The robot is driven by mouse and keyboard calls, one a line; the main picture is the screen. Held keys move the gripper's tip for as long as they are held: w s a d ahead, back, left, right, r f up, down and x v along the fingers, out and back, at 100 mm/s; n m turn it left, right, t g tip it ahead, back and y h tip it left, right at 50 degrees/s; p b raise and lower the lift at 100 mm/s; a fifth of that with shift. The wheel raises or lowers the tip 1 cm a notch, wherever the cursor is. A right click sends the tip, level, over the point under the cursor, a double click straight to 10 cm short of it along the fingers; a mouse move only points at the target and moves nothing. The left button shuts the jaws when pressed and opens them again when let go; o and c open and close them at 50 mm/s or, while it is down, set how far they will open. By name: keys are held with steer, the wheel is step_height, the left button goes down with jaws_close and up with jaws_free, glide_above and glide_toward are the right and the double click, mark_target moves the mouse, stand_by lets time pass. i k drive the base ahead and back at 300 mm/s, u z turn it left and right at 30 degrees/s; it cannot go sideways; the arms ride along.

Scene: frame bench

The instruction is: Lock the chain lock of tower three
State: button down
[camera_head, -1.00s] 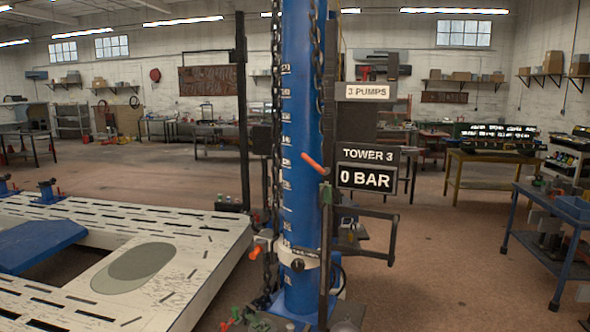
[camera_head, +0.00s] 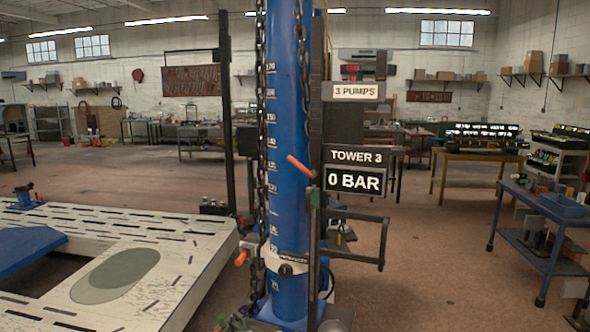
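Tower three is the blue column (camera_head: 285,130) with a white scale, upright in the middle of the head view. Dark chains (camera_head: 262,150) hang down its front left side and near its top. A white collar (camera_head: 285,262) with a dark round knob wraps the lower column. An orange-tipped handle (camera_head: 241,257) sticks out left of the collar. An orange lever (camera_head: 300,166) sits higher on the right side. I cannot tell for certain which part is the chain lock. The sign (camera_head: 354,168) reads "TOWER 3", "0 BAR". My gripper is not in view.
A white slotted bench platform (camera_head: 190,250) fills the lower left. A black frame handle (camera_head: 383,245) juts right of the tower. A blue cart (camera_head: 545,215) stands at the right. Open floor (camera_head: 430,270) lies between tower and cart.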

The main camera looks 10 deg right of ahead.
mark_target(312, 175)
steer(key=i, duration=0.85)
steer(key=u, duration=0.05)
